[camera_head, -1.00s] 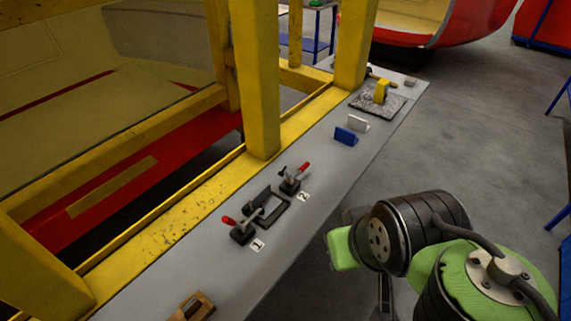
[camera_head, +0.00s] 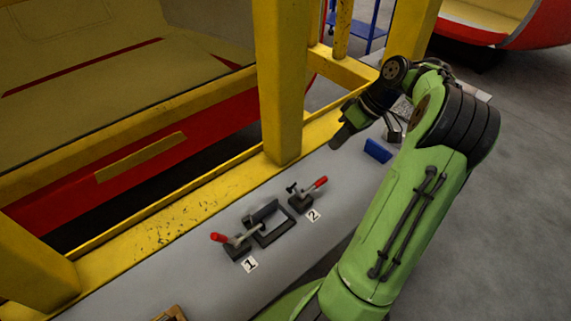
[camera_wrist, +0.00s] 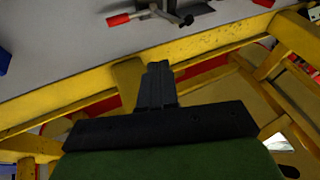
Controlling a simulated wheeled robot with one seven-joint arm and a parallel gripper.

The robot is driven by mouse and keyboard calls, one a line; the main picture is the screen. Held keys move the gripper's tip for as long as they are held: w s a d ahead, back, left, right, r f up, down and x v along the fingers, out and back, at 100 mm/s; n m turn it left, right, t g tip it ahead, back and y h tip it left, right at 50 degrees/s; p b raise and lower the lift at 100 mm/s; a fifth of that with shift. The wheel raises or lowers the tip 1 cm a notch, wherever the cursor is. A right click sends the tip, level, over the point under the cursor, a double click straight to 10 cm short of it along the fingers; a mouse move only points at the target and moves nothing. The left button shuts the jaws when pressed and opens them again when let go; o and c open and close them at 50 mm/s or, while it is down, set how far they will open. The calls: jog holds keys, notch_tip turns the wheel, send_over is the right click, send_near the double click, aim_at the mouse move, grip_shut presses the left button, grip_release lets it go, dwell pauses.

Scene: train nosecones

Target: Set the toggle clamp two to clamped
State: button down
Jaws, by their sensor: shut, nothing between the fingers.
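Toggle clamp two (camera_head: 301,201) is a small dark clamp by the label "2" on the grey bench. Its red-tipped handle (camera_head: 320,182) slants up to the right, and its small dark arm points up-left. In the wrist view a clamp that appears to be the same one (camera_wrist: 165,12) is at the top, its red handle (camera_wrist: 118,19) pointing left. My gripper (camera_head: 336,143) is shut and empty, above the bench's yellow-framed edge, behind and right of clamp two and apart from it. The shut fingers (camera_wrist: 158,66) also show in the wrist view.
Toggle clamp one (camera_head: 237,249), with a red handle, and a black rectangular fixture (camera_head: 270,224) stand left of clamp two. A yellow post (camera_head: 283,80) rises behind them. A blue block (camera_head: 378,150) lies at the right, near my arm. The bench in front of clamp two is clear.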

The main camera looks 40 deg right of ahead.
jog(key=w+a+f+b, duration=0.2)
jog(key=a+f+b, duration=0.2)
jog(key=a+f, duration=0.3)
jog(key=shift+d+x, duration=0.25)
jog(key=shift+x, duration=1.45)
jog(key=shift+s+f, duration=0.1)
jog(key=shift+f, duration=0.1)
